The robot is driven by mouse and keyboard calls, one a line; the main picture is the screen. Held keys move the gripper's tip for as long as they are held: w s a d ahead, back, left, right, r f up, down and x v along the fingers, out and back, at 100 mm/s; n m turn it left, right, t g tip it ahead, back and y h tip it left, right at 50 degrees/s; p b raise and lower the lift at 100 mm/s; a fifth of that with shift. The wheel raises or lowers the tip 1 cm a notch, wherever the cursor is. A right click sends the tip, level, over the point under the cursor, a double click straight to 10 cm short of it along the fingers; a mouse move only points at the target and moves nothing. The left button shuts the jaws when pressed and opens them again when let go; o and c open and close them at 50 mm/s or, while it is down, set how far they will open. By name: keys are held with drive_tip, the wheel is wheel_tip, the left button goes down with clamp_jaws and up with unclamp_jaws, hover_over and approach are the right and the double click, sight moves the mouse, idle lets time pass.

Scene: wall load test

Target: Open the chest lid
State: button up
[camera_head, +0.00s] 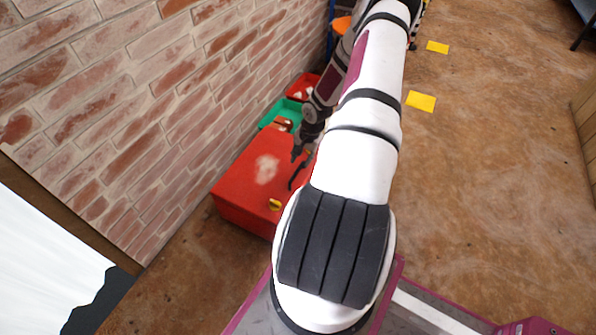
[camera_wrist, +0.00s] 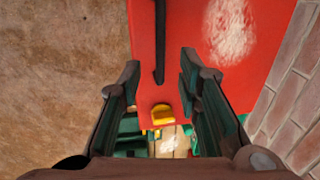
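The red chest (camera_head: 245,180) stands against the brick wall with its lid down; the lid has a pale worn patch. A yellow latch (camera_head: 275,204) is on its near end. A black bar-like handle (camera_head: 297,177) lies along the lid's right side. In the wrist view the red lid (camera_wrist: 195,45) carries the black handle (camera_wrist: 160,45), and a yellow piece (camera_wrist: 162,114) is at the lid's lower end. My gripper (camera_wrist: 158,72) is open and empty, its fingers apart on either side of the handle's end. Contact cannot be told. My arm hides part of the chest.
A green crate (camera_head: 275,115) and another red container (camera_head: 303,85) stand behind the chest along the brick wall (camera_head: 130,120). Yellow markers (camera_head: 421,101) lie on the brown floor. The floor to the right is mostly clear.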

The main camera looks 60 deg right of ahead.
sight(298, 170)
drive_tip(key=f+b, duration=0.1)
drive_tip(key=f, duration=0.2)
drive_tip(key=w+f+b, duration=0.1)
drive_tip(key=f, duration=0.2)
drive_tip(key=shift+w+f, duration=0.15)
drive_tip(key=shift+f, duration=0.1)
clamp_jaws()
